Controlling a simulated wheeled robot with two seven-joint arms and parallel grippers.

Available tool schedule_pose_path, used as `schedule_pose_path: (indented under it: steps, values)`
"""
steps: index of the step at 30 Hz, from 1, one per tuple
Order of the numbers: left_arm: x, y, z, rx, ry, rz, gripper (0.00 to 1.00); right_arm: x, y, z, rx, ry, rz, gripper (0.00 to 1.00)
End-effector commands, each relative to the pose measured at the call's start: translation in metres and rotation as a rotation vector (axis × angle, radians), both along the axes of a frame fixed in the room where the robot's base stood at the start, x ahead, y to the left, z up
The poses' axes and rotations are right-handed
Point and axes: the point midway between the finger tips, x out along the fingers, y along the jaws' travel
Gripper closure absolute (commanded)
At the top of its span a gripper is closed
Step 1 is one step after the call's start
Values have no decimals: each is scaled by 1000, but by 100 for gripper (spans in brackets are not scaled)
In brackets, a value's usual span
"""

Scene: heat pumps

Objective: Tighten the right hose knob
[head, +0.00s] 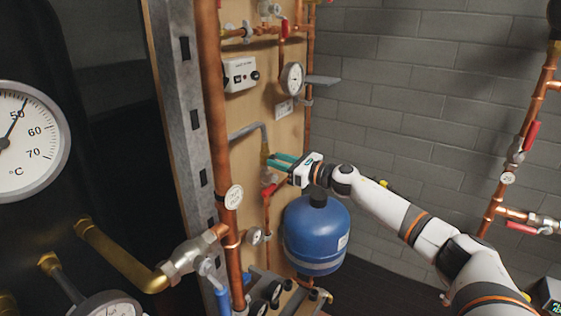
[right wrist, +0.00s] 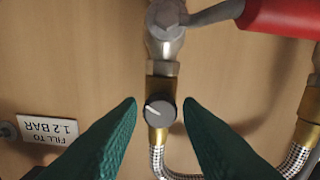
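My right gripper (head: 281,162) reaches in from the right to the wooden panel in the head view. In the right wrist view its two green fingers (right wrist: 160,106) are open, one on each side of a small round grey knob (right wrist: 160,113) with a white line. There is a visible gap between the knob and each finger. The knob sits on a brass fitting (right wrist: 163,88) above a braided hose (right wrist: 157,160). I cannot make out the knob in the head view. My left gripper is not in view.
A red-handled lever (right wrist: 285,15) and a second brass fitting (right wrist: 312,118) are to the right in the wrist view. A label (right wrist: 49,128) is at left. In the head view, a blue tank (head: 316,238) stands below my gripper and a copper pipe (head: 215,110) runs left of it.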

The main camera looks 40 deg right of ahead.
Motion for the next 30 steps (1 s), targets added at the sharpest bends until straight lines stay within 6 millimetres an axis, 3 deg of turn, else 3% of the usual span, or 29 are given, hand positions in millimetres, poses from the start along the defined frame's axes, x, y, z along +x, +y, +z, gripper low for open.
schedule_pose_path:
  steps: [1,6,17,30]
  values:
    - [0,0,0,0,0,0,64,0,0,0,0,0,0,76]
    - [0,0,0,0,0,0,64,0,0,0,0,0,0,100]
    - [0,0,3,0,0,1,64,0,0,1,67,28,-1,100]
    - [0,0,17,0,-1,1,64,0,0,2,400,166,0,100]
